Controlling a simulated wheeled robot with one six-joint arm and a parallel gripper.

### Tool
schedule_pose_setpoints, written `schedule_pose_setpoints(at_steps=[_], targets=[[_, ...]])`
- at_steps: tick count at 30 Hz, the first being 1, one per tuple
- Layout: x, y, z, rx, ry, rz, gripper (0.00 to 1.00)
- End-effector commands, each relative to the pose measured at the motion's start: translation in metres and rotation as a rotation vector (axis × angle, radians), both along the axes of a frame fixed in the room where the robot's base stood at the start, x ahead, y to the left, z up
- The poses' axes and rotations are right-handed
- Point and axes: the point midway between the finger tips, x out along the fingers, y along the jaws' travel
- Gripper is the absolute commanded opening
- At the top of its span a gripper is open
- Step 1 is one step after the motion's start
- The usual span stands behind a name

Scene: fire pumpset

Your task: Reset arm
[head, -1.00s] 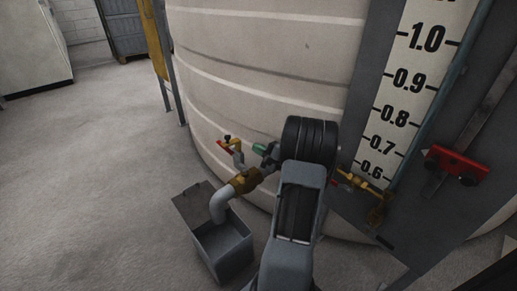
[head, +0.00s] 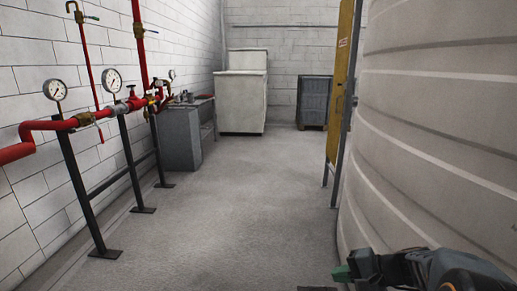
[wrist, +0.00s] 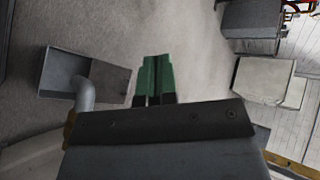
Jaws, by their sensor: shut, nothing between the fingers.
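My gripper (head: 342,272) shows at the lower right of the head view, in front of the big beige tank (head: 440,110). Its green fingers point left, and part of my arm is cut off by the picture's edge. In the wrist view my gripper (wrist: 158,63) has its two green fingers together, with nothing between them. The fingers are over the grey floor, apart from the open grey box (wrist: 60,75) at left, which has a pipe bent down into it.
Red pipework (head: 88,118) with gauges on dark stands runs along the left wall. A grey bench (head: 182,138), a white cabinet (head: 241,100) and a dark crate (head: 314,101) stand farther back. A yellow panel (head: 343,80) stands beside the tank. The middle floor is clear.

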Motion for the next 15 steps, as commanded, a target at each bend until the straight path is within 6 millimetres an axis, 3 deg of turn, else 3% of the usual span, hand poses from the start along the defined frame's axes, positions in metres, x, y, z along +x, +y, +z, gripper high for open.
schedule_pose_setpoints(at_steps=[1, 6, 9, 15], targets=[[-0.014, 0.019, 0.044, -0.094, 0.017, 0.084, 0.0], [-0.058, 0.05, 0.106, -0.427, 0.04, 0.304, 0.0], [-0.077, 0.055, 0.14, -0.613, 0.012, 0.402, 0.0], [-0.097, 0.055, 0.196, -0.905, -0.09, 0.523, 0.0]])
